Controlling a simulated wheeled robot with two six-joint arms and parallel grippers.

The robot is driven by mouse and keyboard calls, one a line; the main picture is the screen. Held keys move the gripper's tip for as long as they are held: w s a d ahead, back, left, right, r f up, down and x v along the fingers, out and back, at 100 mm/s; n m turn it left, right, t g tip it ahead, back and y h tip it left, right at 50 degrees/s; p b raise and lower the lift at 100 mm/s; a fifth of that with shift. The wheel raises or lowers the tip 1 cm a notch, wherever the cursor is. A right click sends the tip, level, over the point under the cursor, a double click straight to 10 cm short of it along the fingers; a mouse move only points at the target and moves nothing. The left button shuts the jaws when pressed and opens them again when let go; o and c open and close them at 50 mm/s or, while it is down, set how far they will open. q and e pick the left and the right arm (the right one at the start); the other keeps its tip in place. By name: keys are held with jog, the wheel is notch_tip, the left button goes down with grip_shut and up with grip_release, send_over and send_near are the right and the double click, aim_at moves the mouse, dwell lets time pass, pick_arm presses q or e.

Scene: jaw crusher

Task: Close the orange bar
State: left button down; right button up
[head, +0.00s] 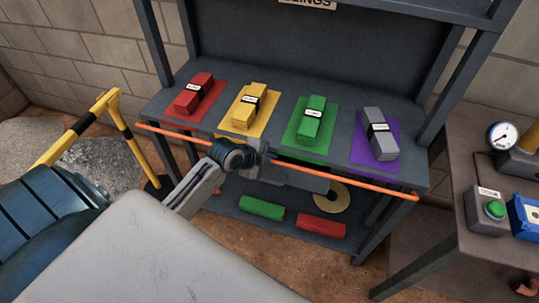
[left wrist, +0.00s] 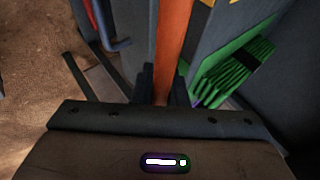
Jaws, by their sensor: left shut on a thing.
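The orange bar (head: 345,178) is a long thin rod running across the front of the dark shelf rack (head: 350,60), just below the edge of its upper shelf. Its left end shows near the left front post and its right end near the right front post. My left gripper (head: 263,156) is at the middle of the bar and shut on it, hiding a short stretch. In the left wrist view the bar (left wrist: 173,45) runs up and away from between the fingers (left wrist: 163,88). My right gripper is not in view.
The upper shelf holds red (head: 194,93), yellow (head: 249,106), green (head: 311,118) and grey (head: 379,134) sling bundles on coloured mats. Green and red bundles lie on the lower shelf. A yellow-black rail (head: 82,128) stands left; a table with a green button (head: 494,209) stands right.

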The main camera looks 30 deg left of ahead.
pick_arm(q)
jog(key=shift+w+a+r+n+g+h+p, duration=0.1)
jog(key=shift+w+r+n+g+h+p, duration=0.25)
jog(key=shift+g+p, duration=1.35)
jog(key=shift+w+a+r+n+g+h+p, duration=0.1)
jog(key=shift+w+r+n+g+h+p, duration=0.25)
jog(key=shift+g+p, duration=1.35)
jog(key=shift+w+a+r+n+g+h+p, duration=0.15)
jog(key=shift+w+n+g+p, duration=0.3)
jog(key=shift+g+p, duration=1.2)
jog(key=shift+d+f+p, duration=0.1)
jog(key=shift+p, duration=0.3)
jog(key=c, duration=1.5)
grip_release()
jog(key=shift+w, duration=0.1)
jog(key=shift+o, duration=0.2)
